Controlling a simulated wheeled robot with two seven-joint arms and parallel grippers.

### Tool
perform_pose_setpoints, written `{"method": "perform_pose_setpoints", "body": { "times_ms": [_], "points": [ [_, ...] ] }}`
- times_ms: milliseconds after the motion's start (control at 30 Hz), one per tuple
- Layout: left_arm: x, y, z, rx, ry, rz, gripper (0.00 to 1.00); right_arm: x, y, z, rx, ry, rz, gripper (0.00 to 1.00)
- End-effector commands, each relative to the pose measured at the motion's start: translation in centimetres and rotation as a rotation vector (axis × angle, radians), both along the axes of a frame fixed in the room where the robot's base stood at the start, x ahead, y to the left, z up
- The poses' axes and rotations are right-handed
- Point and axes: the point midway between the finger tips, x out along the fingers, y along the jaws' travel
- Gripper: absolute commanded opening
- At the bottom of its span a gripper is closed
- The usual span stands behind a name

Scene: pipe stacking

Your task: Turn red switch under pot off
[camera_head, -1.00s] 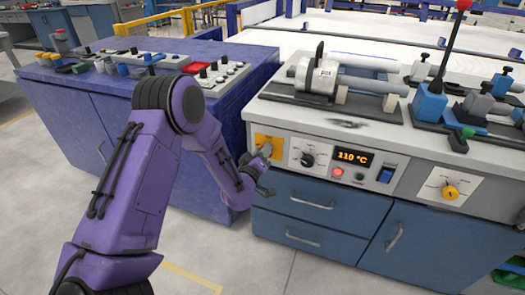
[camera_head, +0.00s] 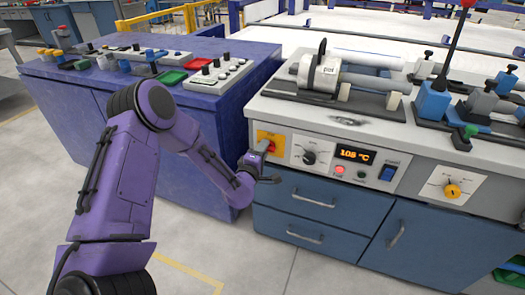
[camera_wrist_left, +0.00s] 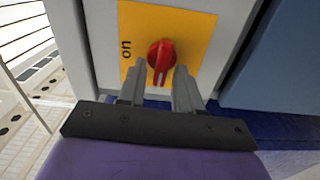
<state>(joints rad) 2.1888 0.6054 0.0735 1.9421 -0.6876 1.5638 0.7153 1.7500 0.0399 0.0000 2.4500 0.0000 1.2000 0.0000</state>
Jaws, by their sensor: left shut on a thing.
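The red switch (camera_head: 270,144) sits on a yellow plate (camera_head: 278,137) at the left end of the panel below the pot (camera_head: 320,74). The left wrist view shows its round red knob (camera_wrist_left: 161,52) with a handle and the word "on" to the left on the yellow plate. My left gripper (camera_head: 262,155) is at the switch, and its two fingers (camera_wrist_left: 160,76) stand on either side of the handle, shut on it. The far ends of the fingers are hard to tell apart from the handle in the head view. My right gripper is not in view.
A purple cabinet (camera_head: 110,125) stands at left, close to my arm. Open floor lies in front.

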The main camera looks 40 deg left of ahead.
Motion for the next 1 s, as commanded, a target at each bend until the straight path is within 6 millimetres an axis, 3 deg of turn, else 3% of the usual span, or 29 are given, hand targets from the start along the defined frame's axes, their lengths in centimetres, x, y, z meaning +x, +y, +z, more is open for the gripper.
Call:
{"method": "perform_pose_setpoints", "body": {
  "times_ms": [667,700,1000],
  "points": [
    [-0.15,-0.07,-0.36,-0.059,-0.007,-0.002,0.04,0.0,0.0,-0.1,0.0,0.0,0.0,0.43],
    [-0.15,-0.07,-0.36,-0.059,-0.007,-0.002,0.39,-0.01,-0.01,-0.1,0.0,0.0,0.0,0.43],
    [-0.12,-0.07,-0.2,-0.058,-0.01,-0.001,0.39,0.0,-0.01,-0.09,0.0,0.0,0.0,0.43]
  ]
}}
